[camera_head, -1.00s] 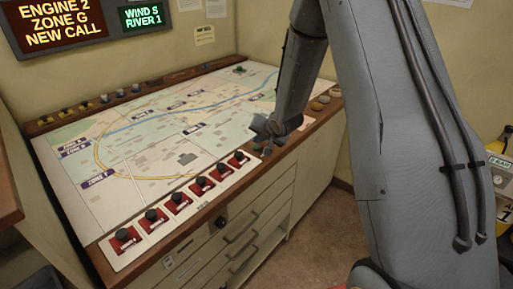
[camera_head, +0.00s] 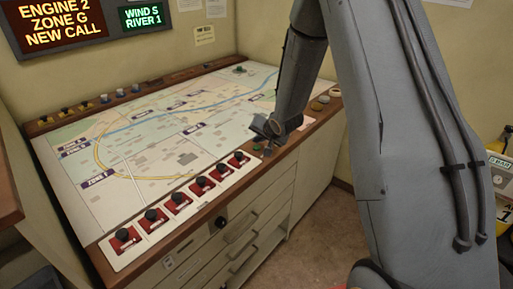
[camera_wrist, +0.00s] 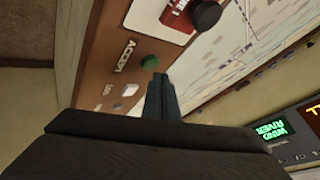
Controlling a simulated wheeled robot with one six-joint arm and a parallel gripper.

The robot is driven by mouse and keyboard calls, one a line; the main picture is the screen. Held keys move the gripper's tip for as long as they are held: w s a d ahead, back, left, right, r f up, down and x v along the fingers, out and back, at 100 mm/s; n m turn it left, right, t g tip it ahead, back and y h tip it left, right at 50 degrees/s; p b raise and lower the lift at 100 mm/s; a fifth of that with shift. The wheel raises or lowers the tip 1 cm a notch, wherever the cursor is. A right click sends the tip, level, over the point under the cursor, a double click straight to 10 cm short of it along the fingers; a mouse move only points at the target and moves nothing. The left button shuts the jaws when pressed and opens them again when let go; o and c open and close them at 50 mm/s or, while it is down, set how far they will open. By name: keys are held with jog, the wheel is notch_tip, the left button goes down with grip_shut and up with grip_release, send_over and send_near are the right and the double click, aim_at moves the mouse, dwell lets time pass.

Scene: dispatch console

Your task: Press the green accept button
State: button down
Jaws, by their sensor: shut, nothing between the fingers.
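The green accept button (camera_wrist: 150,61) sits on the brown wooden front edge of the console, beside a white label reading ACCEPT (camera_wrist: 125,56). In the head view the green button (camera_head: 257,147) shows just below my gripper (camera_head: 268,140). In the wrist view my gripper (camera_wrist: 160,78) is shut and empty, with its tips close to the green button. I cannot tell whether the tips touch it.
A white button (camera_wrist: 130,90) lies beside the green one. A row of red plates with black knobs (camera_head: 202,182) runs along the map's front edge. The map table (camera_head: 140,140) is flat and mostly clear. A sign (camera_head: 58,22) reads ENGINE 2 ZONE G NEW CALL.

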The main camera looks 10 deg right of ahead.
aim_at(258, 148)
jog(key=shift+f, duration=0.1)
jog(key=shift+f, duration=0.35)
jog(key=shift+f, duration=0.35)
dwell(0.9)
dwell(0.3)
jog(key=shift+r+p, duration=0.6)
jog(key=shift+r, duration=0.2)
notch_tip(258, 148, up, 5)
jog(key=p, duration=0.4)
jog(key=shift+p, duration=0.35)
dwell(0.4)
